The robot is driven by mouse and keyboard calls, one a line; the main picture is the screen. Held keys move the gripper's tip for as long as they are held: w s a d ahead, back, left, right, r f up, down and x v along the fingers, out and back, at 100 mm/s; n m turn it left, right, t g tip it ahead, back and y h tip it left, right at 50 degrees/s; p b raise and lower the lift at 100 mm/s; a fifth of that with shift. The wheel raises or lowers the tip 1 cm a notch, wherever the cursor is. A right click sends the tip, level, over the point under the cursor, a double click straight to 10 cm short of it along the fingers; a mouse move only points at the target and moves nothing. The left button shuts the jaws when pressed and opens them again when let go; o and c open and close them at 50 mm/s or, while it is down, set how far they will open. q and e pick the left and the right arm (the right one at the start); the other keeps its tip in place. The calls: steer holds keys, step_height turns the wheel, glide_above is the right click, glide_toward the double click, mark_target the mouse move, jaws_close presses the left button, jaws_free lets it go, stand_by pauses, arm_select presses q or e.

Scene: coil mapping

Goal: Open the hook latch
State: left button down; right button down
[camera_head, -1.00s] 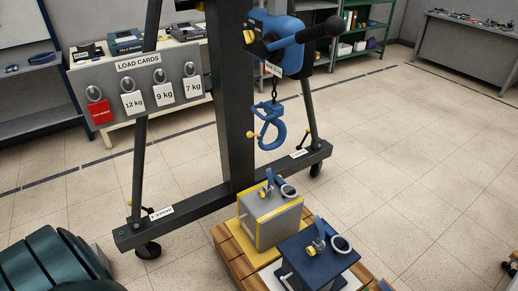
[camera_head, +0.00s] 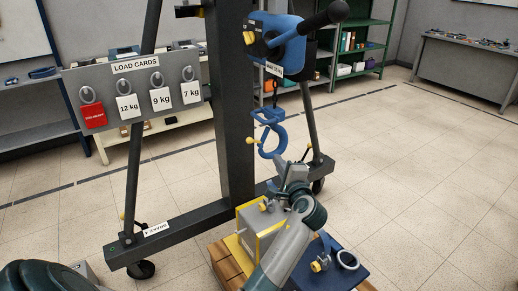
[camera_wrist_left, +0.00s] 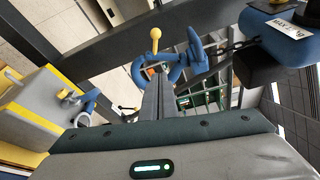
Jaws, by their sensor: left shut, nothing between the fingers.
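The blue hook (camera_head: 277,143) hangs on a chain below the blue hoist (camera_head: 275,42). A small yellow-knobbed lever (camera_head: 250,140) sticks out on its left side. My left gripper (camera_head: 281,164) is just below and in front of the hook, pointing up at it. In the left wrist view, the shut, empty fingers (camera_wrist_left: 159,97) point toward the hook (camera_wrist_left: 142,78); the yellow knob (camera_wrist_left: 155,33) stands beyond their tips. The fingers overlap the hook's lower part there, so I cannot tell whether they touch it. My right gripper is not in view.
A grey block with yellow edges (camera_head: 244,240) and a dark blue block (camera_head: 353,282) stand on a wooden pallet (camera_head: 222,266) below the hook. The dark gantry post (camera_head: 236,120) rises behind. The load-card board (camera_head: 100,73) is at left. The floor to the right is clear.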

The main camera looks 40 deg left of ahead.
mark_target(256, 141)
arm_select(q)
steer(key=shift+w+a, duration=0.1)
